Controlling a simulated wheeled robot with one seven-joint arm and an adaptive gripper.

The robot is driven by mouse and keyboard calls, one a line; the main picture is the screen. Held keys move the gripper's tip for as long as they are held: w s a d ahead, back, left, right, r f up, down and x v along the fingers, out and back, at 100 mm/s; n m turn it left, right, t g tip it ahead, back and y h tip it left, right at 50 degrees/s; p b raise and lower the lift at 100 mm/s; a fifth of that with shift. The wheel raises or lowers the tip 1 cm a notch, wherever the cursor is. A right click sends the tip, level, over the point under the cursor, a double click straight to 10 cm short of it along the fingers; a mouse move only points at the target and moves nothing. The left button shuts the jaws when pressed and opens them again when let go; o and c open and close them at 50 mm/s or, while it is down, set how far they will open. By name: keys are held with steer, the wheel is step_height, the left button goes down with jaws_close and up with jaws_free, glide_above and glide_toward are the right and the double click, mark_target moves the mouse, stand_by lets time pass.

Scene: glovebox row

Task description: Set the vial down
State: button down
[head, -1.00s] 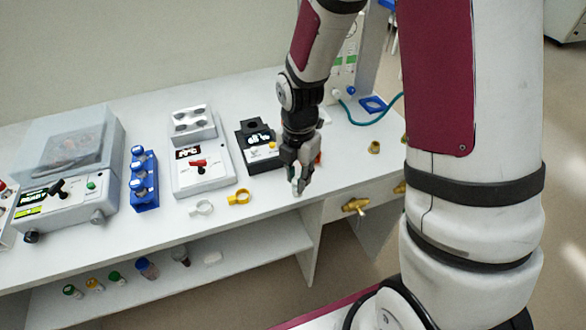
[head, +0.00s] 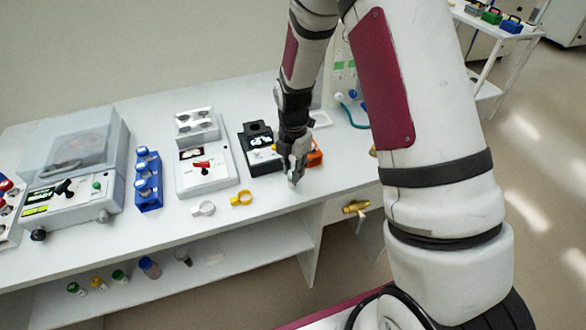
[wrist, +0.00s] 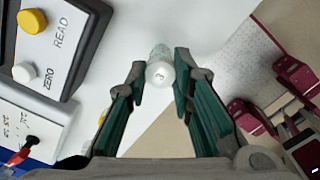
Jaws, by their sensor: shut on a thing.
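The vial (wrist: 159,53) shows in the wrist view with a white cap marked 3 and a clear body. My gripper (wrist: 160,76) is shut on it, with a green-lined finger on each side of the cap. In the head view my gripper (head: 294,174) points down over the front part of the white bench, right of the yellow ring. The vial is mostly hidden there by the fingers, and I cannot tell whether its base touches the bench.
A black instrument (head: 262,158) and an orange object (head: 315,155) stand close behind my gripper. A yellow ring (head: 241,198), a white ring (head: 204,208) and a blue rack (head: 148,182) are to the left. A brass valve (head: 356,207) sticks out from the bench front.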

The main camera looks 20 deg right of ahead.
steer(key=shift+f, duration=0.2)
steer(key=c, duration=1.4)
jaws_free()
steer(key=shift+r, duration=0.1)
steer(key=s+r+m+t+b, duration=0.1)
steer(key=s+r+m, duration=0.1)
steer(key=r, duration=0.8)
steer(key=s+r+m+b, duration=0.1)
steer(key=r+m, duration=0.2)
steer(key=r, duration=0.6)
steer(key=s+r+m+t, duration=0.2)
steer(key=s+r+m, duration=0.4)
steer(key=s+m, duration=0.3)
steer(key=s+r+m+t, duration=0.2)
steer(key=s+r+m, duration=0.4)
steer(key=s+m, duration=0.4)
steer(key=shift+s+r+m+t, duration=0.2)
steer(key=shift+r+m+t, duration=0.1)
steer(key=shift+m, duration=0.1)
